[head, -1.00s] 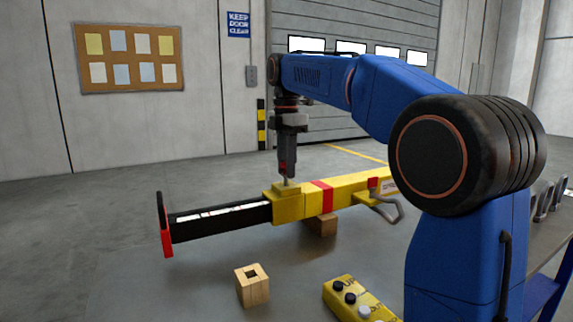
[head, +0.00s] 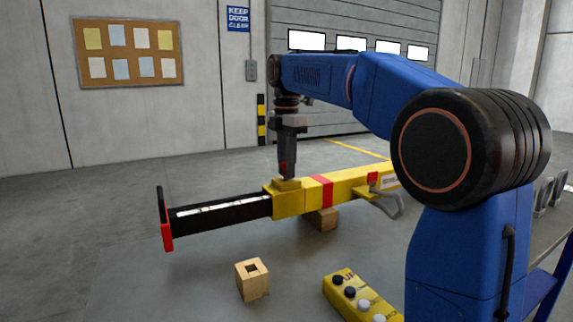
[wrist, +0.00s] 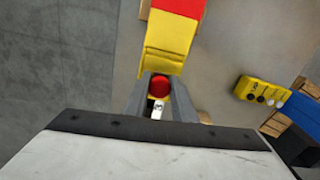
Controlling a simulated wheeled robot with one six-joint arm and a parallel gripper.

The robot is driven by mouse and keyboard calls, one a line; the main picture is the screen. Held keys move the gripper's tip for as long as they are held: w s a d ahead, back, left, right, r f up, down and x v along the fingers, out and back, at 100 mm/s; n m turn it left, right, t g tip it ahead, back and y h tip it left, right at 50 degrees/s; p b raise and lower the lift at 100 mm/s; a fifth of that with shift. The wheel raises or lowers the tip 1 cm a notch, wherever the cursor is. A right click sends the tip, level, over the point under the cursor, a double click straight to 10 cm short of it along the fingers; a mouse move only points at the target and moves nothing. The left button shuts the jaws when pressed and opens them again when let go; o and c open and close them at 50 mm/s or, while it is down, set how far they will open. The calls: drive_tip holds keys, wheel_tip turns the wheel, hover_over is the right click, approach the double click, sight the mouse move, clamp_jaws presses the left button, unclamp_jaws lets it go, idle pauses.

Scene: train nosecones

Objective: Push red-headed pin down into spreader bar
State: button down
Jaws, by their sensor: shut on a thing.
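The spreader bar (head: 345,184) lies across the table, with a yellow sleeve, a red band and a black inner bar (head: 222,222) ending in a red-and-black plate at left. My gripper (head: 287,172) points straight down over the raised yellow collar at the sleeve's left end. It is shut on the red-headed pin, whose red head (wrist: 159,86) shows between the fingers in the wrist view. The fingertips are at or just above the collar top. No pin shank shows between them and the collar; the pin's lower part is hidden.
A wooden block with a square hole (head: 252,281) stands in front of the bar. A yellow button pendant (head: 350,294) lies to its right. A wooden support (head: 323,219) sits under the sleeve. A grey hook (head: 392,204) hangs at the bar's right. The table's front left is clear.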

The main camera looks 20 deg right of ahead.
drive_tip(key=shift+f, duration=0.5)
idle(0.4)
drive_tip(key=c, duration=1.4)
unclamp_jaws()
wheel_tip(320, 180, up, 11)
drive_tip(key=shift+f, duration=0.1)
drive_tip(key=shift+r, duration=0.6)
